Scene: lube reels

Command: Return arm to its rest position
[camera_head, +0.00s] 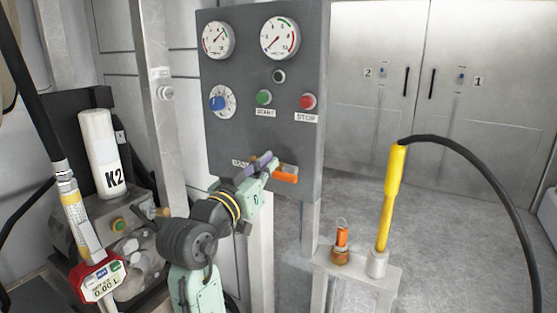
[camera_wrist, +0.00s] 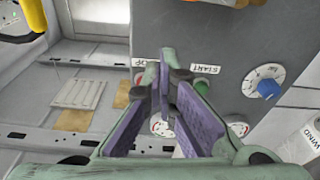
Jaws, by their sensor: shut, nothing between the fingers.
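My gripper (camera_head: 265,162) is at the end of my green arm, in front of the lower part of the grey control panel (camera_head: 250,130). In the head view it is just left of an orange handle (camera_head: 286,174) and partly overlaps it; I cannot tell whether they touch. In the wrist view the purple-padded fingers of my gripper (camera_wrist: 165,70) come together at their tips, shut and empty. The wrist picture is turned over, with the panel's START label (camera_wrist: 205,69), green button (camera_wrist: 202,86) and blue knob (camera_wrist: 268,88) beyond the fingers.
The panel carries two gauges (camera_head: 280,37) and a red STOP button (camera_head: 307,101). A yellow lance (camera_head: 390,200) with a black hose stands at right. At left are a white K2 cylinder (camera_head: 101,155) and a metering nozzle (camera_head: 100,278). Floor is free before the cabinets (camera_head: 390,70).

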